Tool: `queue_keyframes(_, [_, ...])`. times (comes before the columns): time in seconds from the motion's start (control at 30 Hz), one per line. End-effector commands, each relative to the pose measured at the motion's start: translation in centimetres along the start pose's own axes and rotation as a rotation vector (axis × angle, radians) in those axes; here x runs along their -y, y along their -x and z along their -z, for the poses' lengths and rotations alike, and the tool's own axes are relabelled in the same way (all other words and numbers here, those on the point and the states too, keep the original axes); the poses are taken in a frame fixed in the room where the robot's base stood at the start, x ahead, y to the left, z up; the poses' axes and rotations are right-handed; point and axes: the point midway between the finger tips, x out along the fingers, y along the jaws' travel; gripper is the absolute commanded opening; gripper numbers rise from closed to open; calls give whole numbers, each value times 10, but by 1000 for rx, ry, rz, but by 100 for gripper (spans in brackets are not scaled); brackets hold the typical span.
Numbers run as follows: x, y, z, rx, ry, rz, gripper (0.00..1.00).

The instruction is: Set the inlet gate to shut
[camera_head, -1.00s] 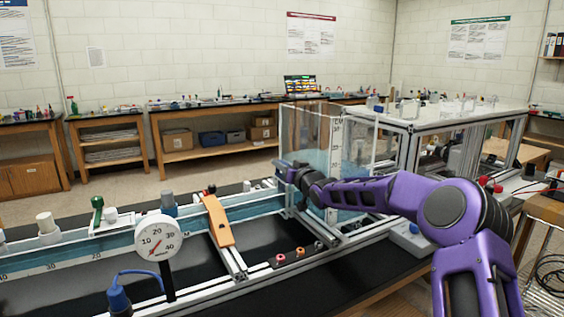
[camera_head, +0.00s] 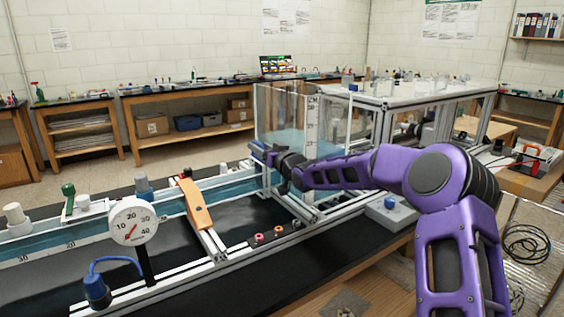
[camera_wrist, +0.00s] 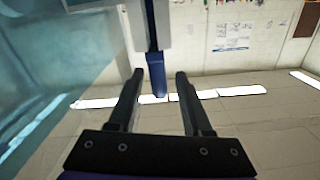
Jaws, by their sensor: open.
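A dark blue handle (camera_wrist: 156,78) hangs below a pale grey upright part (camera_wrist: 160,22) in the wrist view; I take it for the inlet gate's lever. My gripper (camera_wrist: 159,72) is open, with one finger on each side of the handle as seen there. I cannot tell whether either finger touches it. In the head view my gripper (camera_head: 265,156) is at the near left corner of the clear water tank (camera_head: 280,108), where the channel (camera_head: 235,184) meets it. The gate itself is largely hidden by my wrist there.
A round dial gauge (camera_head: 132,221), a green-knobbed part (camera_head: 68,198) and a blue plug (camera_head: 96,291) are at left. Red and orange knobs (camera_head: 268,235) line the front rail. A blue-button box (camera_head: 391,211) sits beneath my arm.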

Motion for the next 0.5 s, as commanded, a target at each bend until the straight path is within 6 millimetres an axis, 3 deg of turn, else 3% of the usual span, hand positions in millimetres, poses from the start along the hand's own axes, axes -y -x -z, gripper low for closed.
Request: queue_keyframes(0.5, [-1, 106, 0, 3, 2, -3, 50])
